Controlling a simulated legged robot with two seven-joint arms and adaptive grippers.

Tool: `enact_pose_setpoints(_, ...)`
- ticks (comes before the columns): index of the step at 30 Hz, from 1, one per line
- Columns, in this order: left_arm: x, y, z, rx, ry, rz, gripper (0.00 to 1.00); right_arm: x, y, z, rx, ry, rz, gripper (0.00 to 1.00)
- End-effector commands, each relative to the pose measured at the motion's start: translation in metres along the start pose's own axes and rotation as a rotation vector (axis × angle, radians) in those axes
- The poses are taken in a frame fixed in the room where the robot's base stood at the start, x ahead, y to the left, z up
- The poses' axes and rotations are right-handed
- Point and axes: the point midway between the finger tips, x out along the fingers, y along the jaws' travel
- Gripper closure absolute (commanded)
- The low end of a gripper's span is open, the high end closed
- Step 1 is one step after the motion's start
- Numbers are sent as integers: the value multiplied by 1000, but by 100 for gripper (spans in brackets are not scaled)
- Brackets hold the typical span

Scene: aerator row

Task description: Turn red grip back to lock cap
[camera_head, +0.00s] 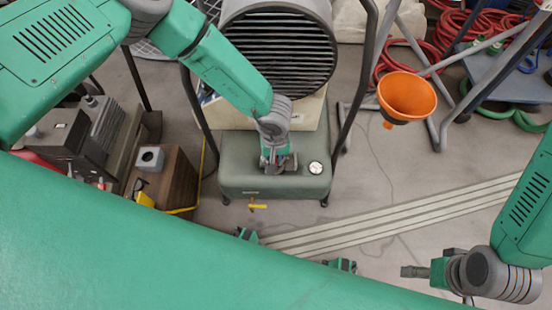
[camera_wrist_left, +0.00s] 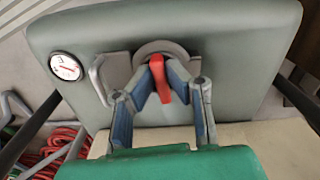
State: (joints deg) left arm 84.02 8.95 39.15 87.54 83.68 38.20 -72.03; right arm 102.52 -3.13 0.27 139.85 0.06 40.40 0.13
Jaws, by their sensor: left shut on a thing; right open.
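In the left wrist view the red grip (camera_wrist_left: 157,68) stands at a round grey cap (camera_wrist_left: 160,48) on the face of the grey-green housing (camera_wrist_left: 230,35). The fingertips of my left gripper (camera_wrist_left: 165,82) are shut on the red grip from both sides. In the head view my left gripper (camera_head: 277,162) reaches down onto the housing (camera_head: 240,178) and hides the grip and cap. The grip's exact angle and whether the cap is locked cannot be told. My right gripper (camera_head: 413,271) is at the lower right, open and away from the housing.
A white dial gauge (camera_head: 316,167) sits beside the cap, and a yellow lever (camera_head: 257,205) sticks out below. A slatted drum (camera_head: 280,50) stands behind. An orange funnel (camera_head: 407,95) is at right, a brown box (camera_head: 175,180) at left. Floor at lower right is mostly clear.

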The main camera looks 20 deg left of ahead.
Motion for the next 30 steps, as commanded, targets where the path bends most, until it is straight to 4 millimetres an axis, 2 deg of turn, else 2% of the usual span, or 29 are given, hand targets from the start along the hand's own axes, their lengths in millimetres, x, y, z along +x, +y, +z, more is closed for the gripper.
enact_pose_setpoints(1, 0, -3, -8, 21, 15, -6, 100, 1, 0, 0, 0, 0, 0, 29)
enact_pose_setpoints(12, -1, -3, -8, 135, 15, -5, 100, 2, 0, 0, 0, 0, 0, 29)
enact_pose_setpoints(25, -1, -2, -8, 145, 16, -4, 100, 2, 0, 0, 0, 0, 0, 29)
enact_pose_setpoints(27, -1, -2, -8, 144, 16, -3, 71, 2, 0, 0, 0, 0, 0, 29)
enact_pose_setpoints(30, -1, -1, -6, 145, 12, -2, 69, 2, 0, 0, 0, 0, 0, 29)
